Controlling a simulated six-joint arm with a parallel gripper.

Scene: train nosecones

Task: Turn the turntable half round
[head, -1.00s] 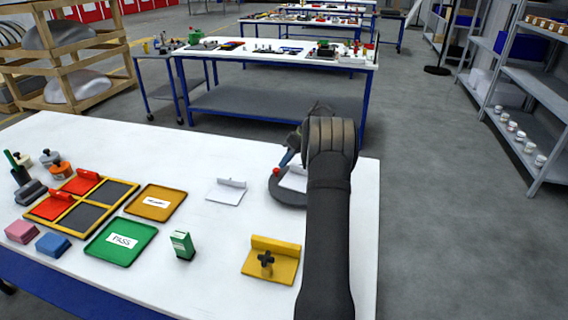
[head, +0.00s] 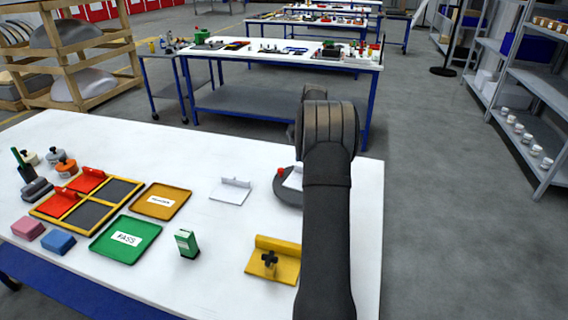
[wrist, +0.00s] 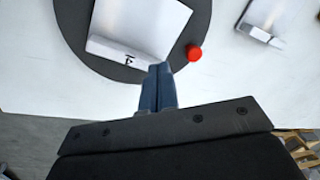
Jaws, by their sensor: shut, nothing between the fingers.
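The turntable (head: 286,196) is a dark grey disc near the table's right edge, partly hidden by my arm. A red knob (head: 281,171) stands at its rim. A white L-shaped piece (head: 293,180) rests on it. The wrist view shows the disc (wrist: 80,45), the white piece (wrist: 140,22) with a small dark mark on its upright wall, and the red knob (wrist: 194,53). My gripper (wrist: 160,68) is shut and empty; its blue fingertips are over the disc by the white piece's wall, left of the knob and apart from it. The head view hides the fingers behind my arm.
A similar white piece (head: 231,191) lies left of the turntable. A yellow fixture (head: 273,262) with a black knob, a green box (head: 187,243), green (head: 126,240) and orange (head: 160,201) trays, and a yellow-framed tray (head: 62,222) stand on the white table. Its front middle is mostly clear.

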